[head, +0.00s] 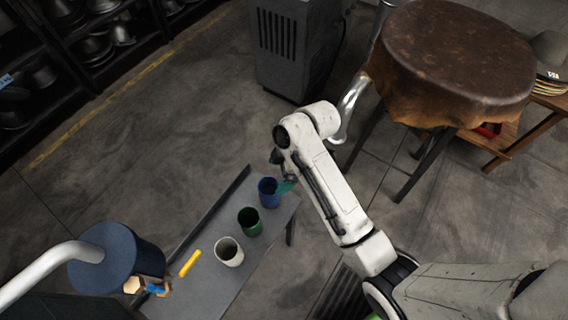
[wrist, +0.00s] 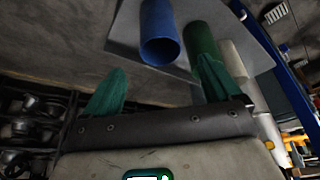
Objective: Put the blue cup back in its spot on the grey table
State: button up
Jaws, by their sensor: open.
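The blue cup (head: 268,193) stands upright at the far end of the grey table (head: 205,268), last in a row of cups. My gripper (head: 286,186) is just to the right of the blue cup in the head view, partly hidden by my wrist. In the wrist view the green fingers of my gripper (wrist: 162,66) are spread apart and empty. The blue cup (wrist: 160,35) lies just beyond them, between the two tips in the picture. I cannot tell whether a finger touches it.
A green cup (head: 249,221) and a white cup (head: 229,251) stand beside the blue cup. A yellow stick (head: 190,263) lies on the table. A dark blue cylinder (head: 112,257) stands at left, a leather-topped round stand (head: 455,60) at upper right, a grey cabinet (head: 295,45) behind.

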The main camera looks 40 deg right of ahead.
jog(key=s+d+m+h, duration=0.2)
jog(key=s+m, duration=0.4)
jog(key=s, duration=0.4)
jog(key=s+d+r+m+g+h, duration=0.1)
jog(key=s+d+m+h, duration=0.1)
jog(key=s+m, duration=0.5)
jog(key=s+d, duration=0.1)
jog(key=s, duration=0.3)
jog(key=shift+s+r, duration=0.25)
jog(key=shift+s, duration=0.05)
